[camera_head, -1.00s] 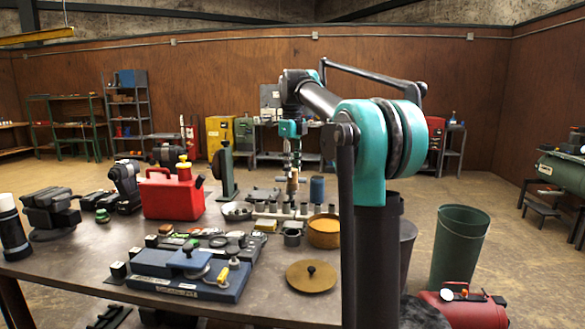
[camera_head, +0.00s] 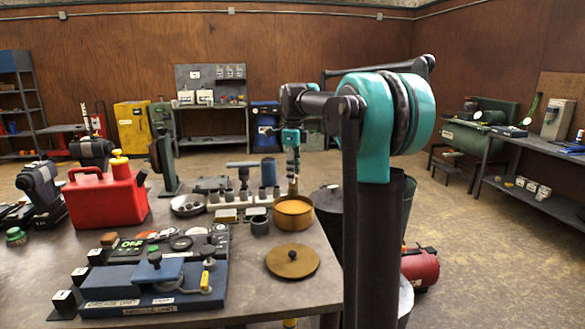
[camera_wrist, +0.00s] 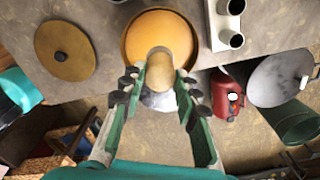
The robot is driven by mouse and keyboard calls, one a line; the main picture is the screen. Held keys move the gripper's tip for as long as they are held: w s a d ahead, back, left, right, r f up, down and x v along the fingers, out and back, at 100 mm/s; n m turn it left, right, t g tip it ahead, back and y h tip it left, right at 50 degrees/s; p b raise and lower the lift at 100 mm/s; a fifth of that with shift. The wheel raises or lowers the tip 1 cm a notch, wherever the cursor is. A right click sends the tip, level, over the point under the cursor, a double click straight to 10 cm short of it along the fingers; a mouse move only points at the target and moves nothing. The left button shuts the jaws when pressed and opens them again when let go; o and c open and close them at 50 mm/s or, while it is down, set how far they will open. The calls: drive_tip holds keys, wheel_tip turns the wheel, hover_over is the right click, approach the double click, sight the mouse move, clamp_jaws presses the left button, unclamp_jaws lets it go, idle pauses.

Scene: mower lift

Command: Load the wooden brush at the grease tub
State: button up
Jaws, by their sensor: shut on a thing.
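The grease tub (camera_head: 293,208), a round orange-brown container filled with orange grease, stands open on the workbench near its right edge. In the wrist view the tub (camera_wrist: 160,18) lies just beyond my fingertips. Its round brown lid (camera_head: 292,261) with a dark knob lies flat in front of it. My gripper (camera_wrist: 160,82) points down above the tub and is shut on the wooden brush (camera_wrist: 160,66), a pale wooden cylinder between the green fingers. The brush's bristle end is hidden; I cannot tell whether it touches the grease.
A row of grey metal cylinders (camera_head: 244,194) stands left of the tub. A red fuel can (camera_head: 107,195) and a blue tool block (camera_head: 153,284) occupy the bench farther left. The bench edge is close to the tub's right. A red tank (camera_head: 420,268) sits on the floor.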

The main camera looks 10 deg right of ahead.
sight(293, 188)
drive_tip(key=shift+f, duration=2.4)
drive_tip(key=shift+f, duration=0.55)
idle(0.4)
drive_tip(key=shift+r, duration=3.55)
